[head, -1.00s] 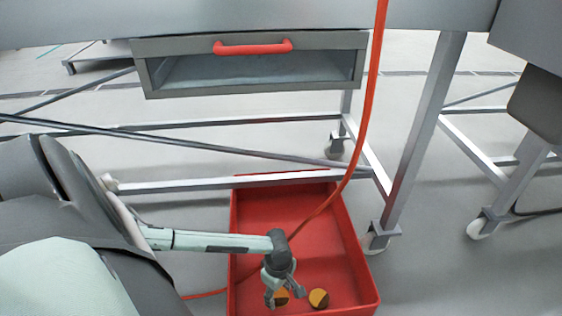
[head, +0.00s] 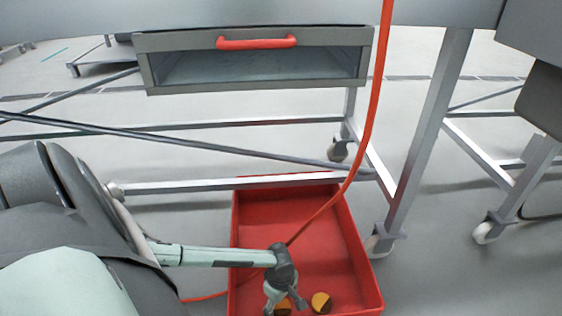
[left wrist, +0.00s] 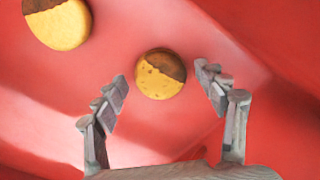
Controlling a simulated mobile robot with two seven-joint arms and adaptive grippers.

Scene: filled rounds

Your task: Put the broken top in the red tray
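The red tray (head: 312,232) lies on the floor under the bench. Two small round pieces, half yellow and half dark brown, lie in its near part: the right one (head: 321,302) and the left one (head: 284,304), which my gripper partly covers. I cannot tell whether either is the broken top. My left gripper (head: 281,307) is low over the tray at the left piece. The left wrist view shows this gripper (left wrist: 163,86) open and empty, with one round piece (left wrist: 160,82) between and beyond its fingertips, touching neither. The other piece (left wrist: 62,27) is at upper left. My right gripper is out of view.
A grey drawer with a red handle (head: 256,42) hangs open-fronted under the bench. A red hose (head: 370,120) runs down across the tray. A wheeled bench leg (head: 420,140) stands right of the tray. A frame bar (head: 250,182) crosses its far end.

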